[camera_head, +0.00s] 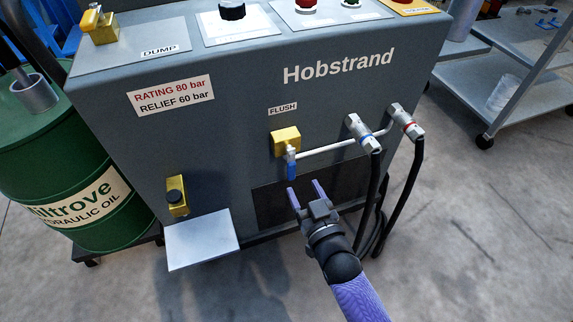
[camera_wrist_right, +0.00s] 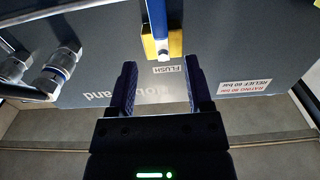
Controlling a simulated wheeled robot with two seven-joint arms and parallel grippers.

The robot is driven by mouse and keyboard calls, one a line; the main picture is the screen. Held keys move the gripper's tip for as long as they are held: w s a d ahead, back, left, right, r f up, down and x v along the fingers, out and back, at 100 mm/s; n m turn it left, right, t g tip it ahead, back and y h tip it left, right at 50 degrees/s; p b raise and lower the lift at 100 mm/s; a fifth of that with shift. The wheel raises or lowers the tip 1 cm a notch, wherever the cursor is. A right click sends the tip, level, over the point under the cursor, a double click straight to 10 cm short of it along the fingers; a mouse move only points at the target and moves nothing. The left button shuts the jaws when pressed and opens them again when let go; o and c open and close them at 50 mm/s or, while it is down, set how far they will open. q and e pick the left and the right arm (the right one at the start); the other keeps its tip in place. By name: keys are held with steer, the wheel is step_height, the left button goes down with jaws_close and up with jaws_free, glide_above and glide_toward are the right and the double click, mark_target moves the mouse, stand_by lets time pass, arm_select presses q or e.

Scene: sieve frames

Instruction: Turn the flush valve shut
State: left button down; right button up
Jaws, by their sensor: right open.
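The flush valve is a yellow block (camera_head: 285,141) under the FLUSH label on the grey cabinet front. Its blue lever (camera_head: 291,169) hangs downward from the valve, across the line of the white pipe (camera_head: 335,145) that runs off to the right. My right gripper (camera_head: 305,187) is open and empty, just below the lever and apart from it in the head view. In the wrist view the blue lever (camera_wrist_right: 158,20) and yellow block (camera_wrist_right: 176,43) lie beyond and between the open fingertips (camera_wrist_right: 160,65). My left gripper is not in view.
Blue-ringed (camera_head: 362,133) and red-ringed (camera_head: 407,122) couplings with black hoses stand right of the valve. A small light shelf (camera_head: 202,240) juts out lower left, below a yellow fitting with a black knob (camera_head: 176,196). A green oil drum (camera_head: 75,190) stands left.

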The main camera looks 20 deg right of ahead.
mark_target(293, 168)
steer(key=w+b, duration=0.1)
steer(key=w, duration=0.2)
steer(key=w+b, duration=0.2)
steer(key=w, duration=0.1)
steer(key=shift+w+a+f, duration=0.1)
steer(key=shift+w+f, duration=0.1)
steer(key=shift+w, duration=0.1)
steer(key=shift+w+r, duration=0.15)
steer(key=shift+w, duration=0.2)
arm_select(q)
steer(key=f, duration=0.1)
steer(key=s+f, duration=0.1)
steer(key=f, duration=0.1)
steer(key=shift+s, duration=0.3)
arm_select(e)
jaws_close()
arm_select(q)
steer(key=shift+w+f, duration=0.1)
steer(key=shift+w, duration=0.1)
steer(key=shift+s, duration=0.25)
